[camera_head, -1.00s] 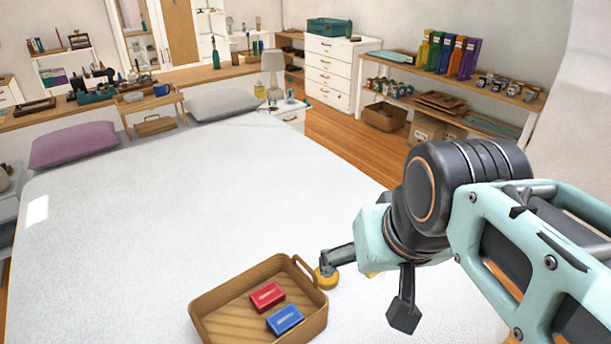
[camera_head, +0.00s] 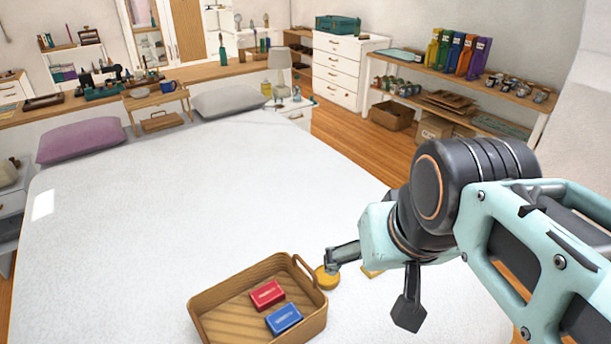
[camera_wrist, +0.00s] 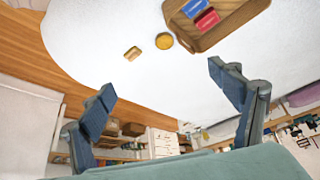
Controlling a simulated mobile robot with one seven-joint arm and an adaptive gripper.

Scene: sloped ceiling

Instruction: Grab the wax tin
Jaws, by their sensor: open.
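The round yellow tin (camera_head: 326,279), which looks like the wax tin, lies flat on the white bed beside the right end of a wooden tray (camera_head: 207,322). In the wrist view the tin (camera_wrist: 164,41) is whole and clear, beyond my fingertips and between their lines. My gripper (camera_head: 369,288) is above the bed, its fingers spread wide and empty. One finger overlaps the tin's upper edge in the head view, but I see no contact. In the wrist view my gripper (camera_wrist: 160,80) is open with nothing between the fingers.
The tray holds a red box (camera_head: 267,295) and a blue box (camera_head: 284,319). A small tan block (camera_wrist: 132,53) lies on the bed near the tin, mostly hidden in the head view. The bed's (camera_head: 180,215) middle is bare. Pillows lie at its far end.

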